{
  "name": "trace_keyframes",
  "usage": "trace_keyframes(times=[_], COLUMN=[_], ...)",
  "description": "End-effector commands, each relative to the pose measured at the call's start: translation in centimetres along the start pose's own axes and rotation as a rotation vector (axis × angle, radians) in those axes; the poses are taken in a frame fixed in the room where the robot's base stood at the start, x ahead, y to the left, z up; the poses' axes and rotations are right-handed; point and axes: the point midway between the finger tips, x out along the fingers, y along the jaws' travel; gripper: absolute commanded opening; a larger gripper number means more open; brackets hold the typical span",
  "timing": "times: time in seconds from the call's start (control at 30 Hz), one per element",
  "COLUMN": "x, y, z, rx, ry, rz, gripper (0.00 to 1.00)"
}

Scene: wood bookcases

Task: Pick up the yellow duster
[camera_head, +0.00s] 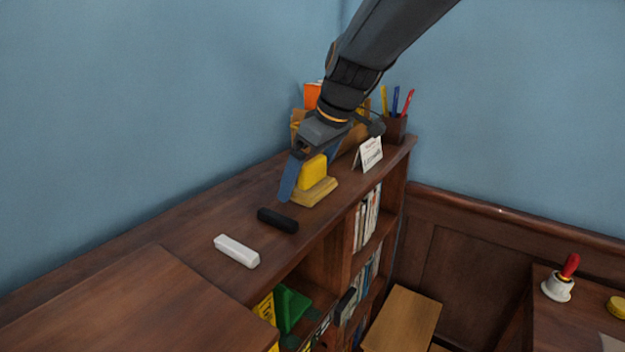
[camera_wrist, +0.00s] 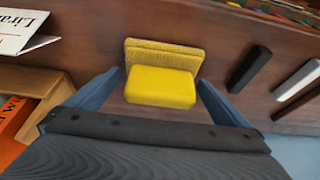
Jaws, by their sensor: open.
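The yellow duster (camera_head: 313,173) is a bright yellow block with a tan, board-like piece (camera_head: 316,192) beside its lower part, on top of the wooden bookcase. In the wrist view the duster (camera_wrist: 161,87) sits in the middle, with the textured tan piece (camera_wrist: 165,54) beyond it. My gripper (camera_head: 306,180) is open, with its blue fingers on either side of the duster. In the wrist view the fingers of my gripper (camera_wrist: 160,92) show a gap to the duster on both sides.
A black bar (camera_head: 278,220) and a white bar (camera_head: 237,251) lie nearby on the bookcase top (camera_head: 190,225). A small white sign (camera_head: 369,154), a pen holder (camera_head: 395,128) and a wooden box holding orange and yellow items stand behind. The blue wall is close.

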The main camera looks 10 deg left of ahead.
Motion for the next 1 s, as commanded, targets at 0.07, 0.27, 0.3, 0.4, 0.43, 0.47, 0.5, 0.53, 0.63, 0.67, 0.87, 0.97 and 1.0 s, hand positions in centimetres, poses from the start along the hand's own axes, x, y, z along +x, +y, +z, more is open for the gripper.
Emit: trace_keyframes(times=[0.07, 0.27, 0.3, 0.4, 0.43, 0.47, 0.5, 0.53, 0.63, 0.67, 0.87, 0.97, 1.0], x=[0.0, 0.0, 0.0, -0.1, -0.1, -0.1, -0.1, -0.1, -0.2, -0.3, -1.8, -3.5, -4.2], y=[0.0, 0.0, 0.0, 0.0, 0.0, 0.0, 0.0, 0.0, 0.0, 0.0, 0.1, 0.1, 0.1], z=[0.0, 0.0, 0.0, 0.0, 0.0, 0.0, 0.0, 0.0, -0.1, -0.1, -0.8, -1.6, -1.9], rx=[0.0, 0.0, 0.0, 0.0, 0.0, 0.0, 0.0, 0.0, 0.0, -0.001, -0.001, -0.002, -0.002], ry=[0.0, 0.0, 0.0, 0.0, 0.0, 0.0, 0.0, 0.001, 0.001, 0.001, 0.002, 0.005, 0.005], rz=[0.0, 0.0, 0.0, 0.0, 0.0, 0.0, 0.0, 0.0, 0.001, 0.001, 0.002, 0.004, 0.003], gripper=[1.0, 0.73, 0.66, 0.61, 0.61, 0.61, 0.61, 0.61, 0.61, 0.61, 0.61, 0.61, 0.61])
